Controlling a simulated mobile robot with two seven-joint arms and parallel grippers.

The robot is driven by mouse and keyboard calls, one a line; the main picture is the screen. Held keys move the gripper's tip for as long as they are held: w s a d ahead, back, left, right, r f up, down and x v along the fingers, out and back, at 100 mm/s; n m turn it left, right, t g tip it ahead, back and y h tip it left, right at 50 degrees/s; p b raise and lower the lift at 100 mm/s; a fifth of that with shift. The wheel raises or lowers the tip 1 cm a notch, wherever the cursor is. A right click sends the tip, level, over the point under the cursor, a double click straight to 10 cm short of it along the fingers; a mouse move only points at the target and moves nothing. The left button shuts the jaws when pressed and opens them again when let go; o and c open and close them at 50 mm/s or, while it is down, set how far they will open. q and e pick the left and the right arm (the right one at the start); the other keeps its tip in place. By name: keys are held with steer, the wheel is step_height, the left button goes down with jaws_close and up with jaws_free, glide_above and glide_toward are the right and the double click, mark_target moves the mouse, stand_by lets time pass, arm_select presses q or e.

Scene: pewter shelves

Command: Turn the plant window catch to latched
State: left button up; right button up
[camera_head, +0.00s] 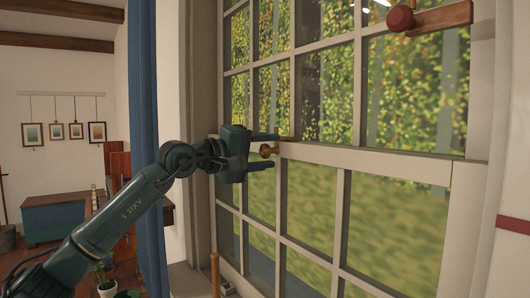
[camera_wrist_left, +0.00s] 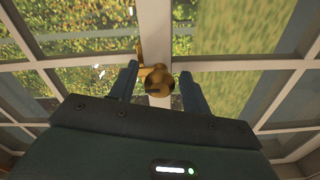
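The window catch (camera_head: 268,150) is a small brass piece with a round knob, on the pale horizontal rail of the window. In the left wrist view the catch (camera_wrist_left: 158,80) shows its round knob and a thin brass arm pointing up and to the left. My left gripper (camera_head: 266,153) is open at the rail, with one finger above the knob and one below. In the left wrist view the fingers of my left gripper (camera_wrist_left: 158,88) stand either side of the knob, with a gap visible at least on the left. My right gripper is not in view.
The paned window (camera_head: 350,158) fills the right side, with greenery behind it. A wooden bar with a dark red knob (camera_head: 400,18) is at upper right. A blue curtain (camera_head: 146,130) hangs left of the window. A potted plant (camera_head: 106,285) and blue cabinet (camera_head: 55,218) are at left.

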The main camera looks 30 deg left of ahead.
arm_select(q)
steer(key=shift+o, duration=0.3)
steer(key=shift+s+a+f, duration=0.15)
steer(key=shift+s+a, duration=0.15)
steer(key=shift+s, duration=0.2)
steer(key=b+v, duration=0.6)
steer(key=v, duration=0.6)
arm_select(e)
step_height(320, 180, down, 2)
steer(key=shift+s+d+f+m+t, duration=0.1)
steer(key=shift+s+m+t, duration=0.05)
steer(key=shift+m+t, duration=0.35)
arm_select(q)
steer(key=shift+d, duration=0.1)
